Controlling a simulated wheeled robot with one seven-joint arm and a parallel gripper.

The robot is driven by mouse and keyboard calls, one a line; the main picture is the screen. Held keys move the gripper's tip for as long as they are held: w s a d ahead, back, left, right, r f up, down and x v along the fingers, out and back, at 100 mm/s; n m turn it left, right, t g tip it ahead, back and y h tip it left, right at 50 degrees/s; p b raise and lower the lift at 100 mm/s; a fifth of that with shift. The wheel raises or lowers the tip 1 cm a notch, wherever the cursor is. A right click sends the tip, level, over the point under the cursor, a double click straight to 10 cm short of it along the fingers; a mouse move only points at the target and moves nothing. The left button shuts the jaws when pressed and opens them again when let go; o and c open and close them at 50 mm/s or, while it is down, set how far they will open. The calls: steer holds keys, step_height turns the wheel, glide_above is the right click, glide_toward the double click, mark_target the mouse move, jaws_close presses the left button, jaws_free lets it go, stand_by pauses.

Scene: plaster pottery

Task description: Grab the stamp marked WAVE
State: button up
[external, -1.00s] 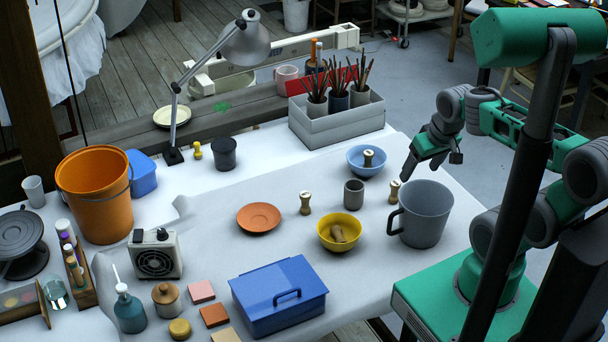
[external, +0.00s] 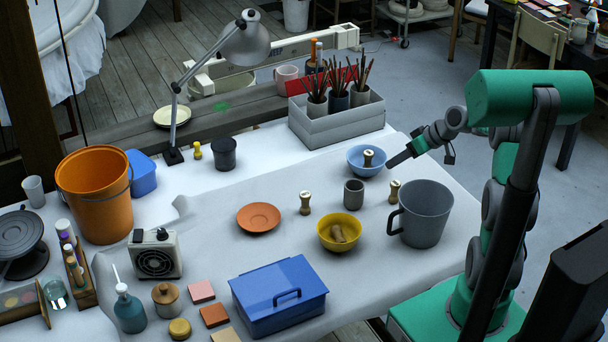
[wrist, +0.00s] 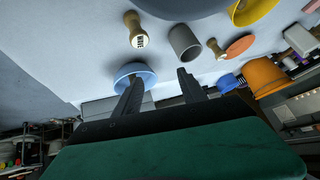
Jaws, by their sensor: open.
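A wooden stamp (external: 394,191) with a pale end stands on the table between the grey cup and the big grey mug. In the wrist view the same stamp (wrist: 137,30) shows a white label whose small dark lettering looks like WAVE. Another stamp (external: 305,203) stands left of the cup; its label is unreadable. One stamp (external: 368,158) is in the blue bowl (external: 357,170), and another (external: 338,233) lies in the yellow bowl (external: 325,243). My gripper (wrist: 158,78) is open and empty, with its tips (external: 391,164) near the blue bowl's right side, beyond the labelled stamp.
The grey mug (external: 427,215) and grey cup (external: 353,193) stand close to the labelled stamp. A grey box of brush pots (external: 335,128) stands behind the blue bowl. An orange saucer (external: 259,217) and blue lidded box (external: 279,297) are further left.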

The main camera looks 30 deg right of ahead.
mark_target(395, 190)
steer(key=d+f+t+b, duration=0.1)
steer(key=d+f, duration=0.1)
steer(key=f, duration=0.1)
steer(key=d+f+y+b, duration=0.1)
steer(key=d+f, duration=0.2)
steer(key=w+d+f+t+y+b, duration=0.1)
steer(key=d+f, duration=0.2)
steer(key=shift+w+d+f+t, duration=0.1)
steer(key=shift+d+f+t, duration=0.1)
steer(key=shift+f+t, duration=0.1)
steer(key=s+n+y, duration=0.1)
steer(key=s+n+b, duration=0.1)
steer(key=shift+s+a+f+n+y, duration=0.1)
steer(key=shift+s+f+n+y, duration=0.05)
steer(key=shift+f+n+y, duration=0.25)
steer(key=s+a+n, duration=0.1)
steer(key=s+a+r+n+y, duration=0.1)
steer(key=n, duration=0.1)
steer(key=shift+s+a+y, duration=0.25)
steer(key=shift+s+y, duration=0.05)
steer(key=shift+s, duration=0.05)
steer(key=shift+w+a+f, duration=0.1)
steer(key=shift+a, duration=0.3)
steer(key=p+x, duration=0.1)
steer(key=x, duration=0.6)
steer(key=shift+f, duration=0.1)
jaws_close()
